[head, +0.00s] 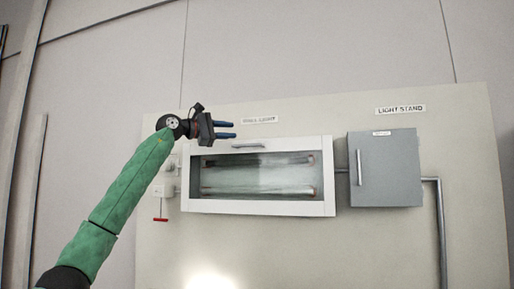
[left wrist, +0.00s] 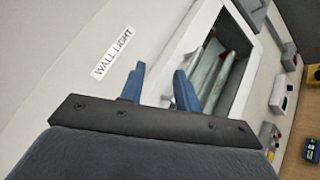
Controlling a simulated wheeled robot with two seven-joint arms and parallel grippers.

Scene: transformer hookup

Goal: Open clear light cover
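The clear light cover (head: 258,206) is a white-framed, see-through panel on the wall light, with tubes visible behind it. It looks closed. A metal handle (head: 248,146) sits on its top edge. My left gripper (head: 234,130) is beside and above the cover's upper left part, to the left of the handle, with its blue fingers apart and nothing between them. In the left wrist view the two blue fingers (left wrist: 157,86) are in front of the frame and the light tubes (left wrist: 222,75). My right gripper is not in view.
A grey box (head: 398,165) with a door handle is mounted right of the light, with a conduit (head: 440,235) beside it. A small switch with a red lever (head: 160,217) is at the left. Several small devices show at the right of the left wrist view.

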